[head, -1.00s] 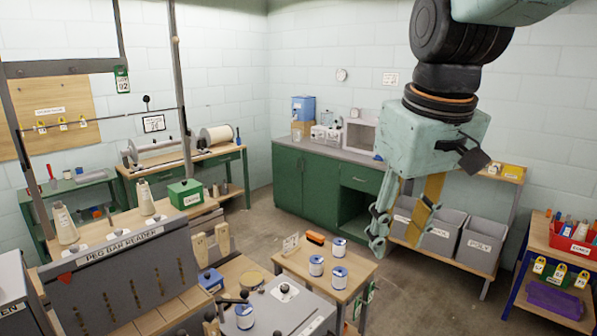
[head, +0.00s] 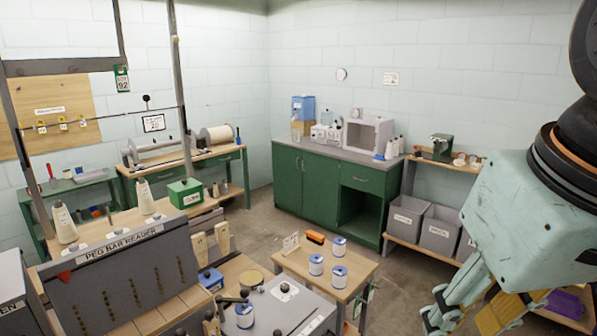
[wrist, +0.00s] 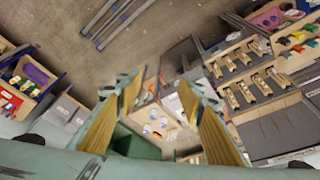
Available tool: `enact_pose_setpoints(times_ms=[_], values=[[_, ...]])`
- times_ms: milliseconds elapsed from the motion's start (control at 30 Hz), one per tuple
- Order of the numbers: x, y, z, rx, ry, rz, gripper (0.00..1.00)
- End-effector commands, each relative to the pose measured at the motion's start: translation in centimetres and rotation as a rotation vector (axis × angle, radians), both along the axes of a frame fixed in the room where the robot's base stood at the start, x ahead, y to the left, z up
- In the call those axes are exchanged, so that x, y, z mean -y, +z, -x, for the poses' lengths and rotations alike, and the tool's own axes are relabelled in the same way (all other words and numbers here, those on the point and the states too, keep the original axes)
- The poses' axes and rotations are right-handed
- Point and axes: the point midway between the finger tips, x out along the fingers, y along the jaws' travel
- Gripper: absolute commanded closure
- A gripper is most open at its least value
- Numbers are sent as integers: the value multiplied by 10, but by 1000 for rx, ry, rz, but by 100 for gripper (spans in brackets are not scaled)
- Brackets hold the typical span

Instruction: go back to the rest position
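My gripper (head: 470,312) hangs at the lower right of the head view, in the air to the right of the small wooden table. In the wrist view my gripper (wrist: 160,110) shows two yellow-padded fingers spread wide apart. Nothing is between them; the floor and furniture show far below through the gap. In the head view the fingertips are partly cut off by the bottom edge.
The small wooden table (head: 348,277) holds several white-and-blue tins. A green cabinet (head: 315,190) and grey bins (head: 440,230) line the back wall. Open floor (head: 262,222) lies between them.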

Motion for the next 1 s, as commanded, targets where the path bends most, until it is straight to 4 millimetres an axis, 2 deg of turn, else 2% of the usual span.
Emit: enact_pose_setpoints(times_ms=[133, 333, 1000], values=[[3, -7, 21, 11, -30, -8, 65], [4, -14, 36, 18, -54, -13, 65], [5, -15, 39, 19, -58, -14, 65]])
